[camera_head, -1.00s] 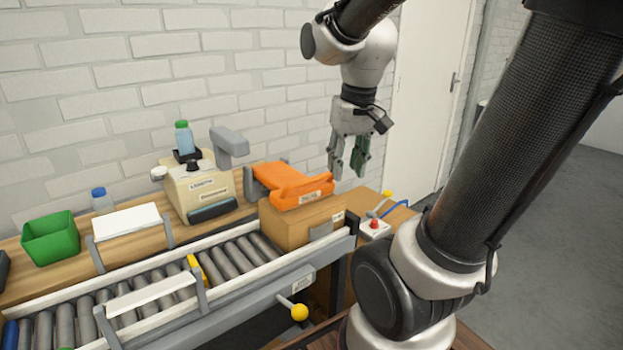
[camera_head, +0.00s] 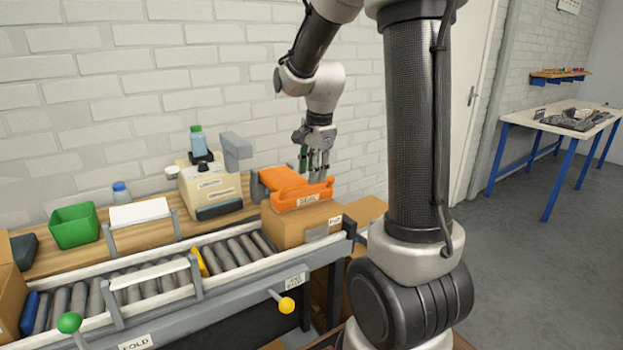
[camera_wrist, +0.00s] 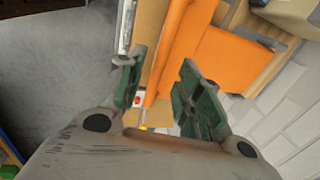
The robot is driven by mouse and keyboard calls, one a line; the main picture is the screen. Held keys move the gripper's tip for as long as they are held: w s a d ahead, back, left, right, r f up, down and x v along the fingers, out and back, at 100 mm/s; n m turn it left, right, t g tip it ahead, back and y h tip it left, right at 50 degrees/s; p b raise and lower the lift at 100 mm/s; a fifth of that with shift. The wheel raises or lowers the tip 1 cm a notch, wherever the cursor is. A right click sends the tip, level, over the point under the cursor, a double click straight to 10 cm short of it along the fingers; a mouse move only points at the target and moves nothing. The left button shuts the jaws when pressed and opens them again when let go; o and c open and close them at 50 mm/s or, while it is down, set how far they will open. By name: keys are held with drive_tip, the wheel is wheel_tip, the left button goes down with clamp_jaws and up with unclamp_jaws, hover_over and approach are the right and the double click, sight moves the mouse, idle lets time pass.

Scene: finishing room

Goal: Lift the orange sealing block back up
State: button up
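The orange sealing block (camera_head: 285,184) lies on top of a cardboard box (camera_head: 290,228) at the right end of the roller conveyor. It has a raised front bar with a label, and a grey mount stands at its back left. My gripper (camera_head: 314,172) points down just above the block's right part. In the wrist view my gripper (camera_wrist: 157,68) has its green-padded fingers apart, and the orange sealing block (camera_wrist: 228,58) shows between and beyond them. No contact between fingers and block can be made out.
A beige machine (camera_head: 211,190) stands left of the block, with a green bin (camera_head: 75,226) farther left. A yellow-knobbed lever (camera_head: 286,305) juts from the conveyor's front. A brick wall is close behind. A blue-legged table (camera_head: 560,130) stands far right.

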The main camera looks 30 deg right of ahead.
drive_tip(key=shift+w+f, duration=0.15)
drive_tip(key=shift+f, duration=0.55)
drive_tip(key=shift+w+f, duration=0.1)
drive_tip(key=shift+f, duration=0.6)
clamp_jaws()
drive_tip(key=shift+r, duration=0.1)
